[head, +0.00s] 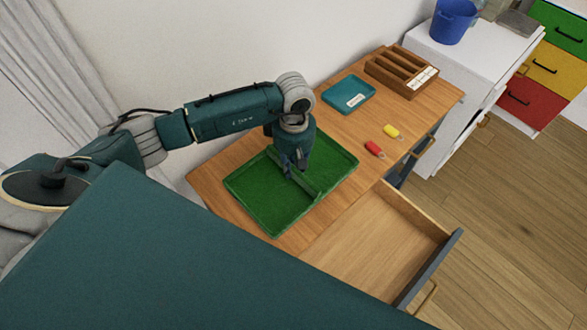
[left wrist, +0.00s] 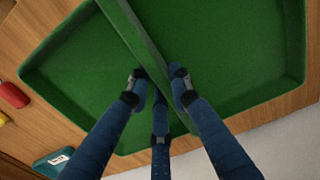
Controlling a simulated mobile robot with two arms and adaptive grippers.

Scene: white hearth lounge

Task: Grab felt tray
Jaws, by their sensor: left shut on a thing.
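The green felt tray (head: 265,207) lies on the wooden desk top, with a raised divider bar running across its middle. My left gripper (head: 302,176) points down over the tray's middle and is shut on this divider. In the left wrist view the fingers (left wrist: 158,84) close on both sides of the divider of the tray (left wrist: 230,45). The tray appears to rest on the desk. My right gripper is not in view.
An open, empty drawer (head: 375,250) juts out from the desk front. A teal tray (head: 348,95), a wooden compartment box (head: 402,72), a red tag (head: 374,148) and a yellow tag (head: 392,131) lie right of the tray. A white cabinet with a blue bucket (head: 453,22) stands beyond.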

